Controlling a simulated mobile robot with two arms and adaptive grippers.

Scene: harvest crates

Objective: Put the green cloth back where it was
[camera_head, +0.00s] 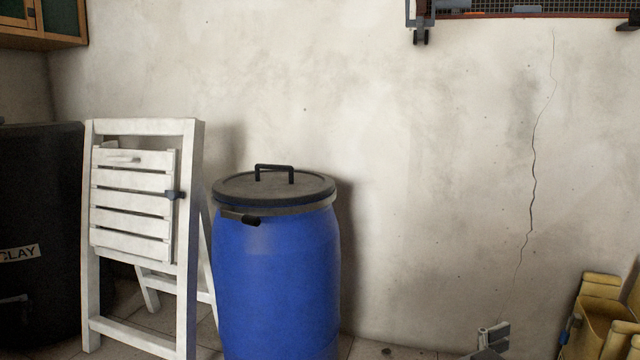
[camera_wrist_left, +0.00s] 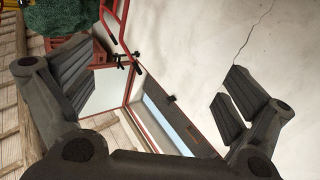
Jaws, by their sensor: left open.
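My left gripper (camera_wrist_left: 155,88) is open in the left wrist view, its dark ribbed fingers wide apart with nothing between them. A dark green, cloth-like thing (camera_wrist_left: 58,14) shows at the top left of that view, above a red crate-like object (camera_wrist_left: 72,48). It is partly cut off by the picture edge, and I cannot tell for sure that it is the green cloth. It lies beyond the left finger, apart from the gripper. No green cloth shows in the head view. My right gripper is not in view.
A blue barrel (camera_head: 277,280) with a dark lid stands by the wall, beside a folded white chair (camera_head: 190,250) and a black bin (camera_head: 40,220). A red-edged frame (camera_wrist_left: 150,115) lies beyond the fingers.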

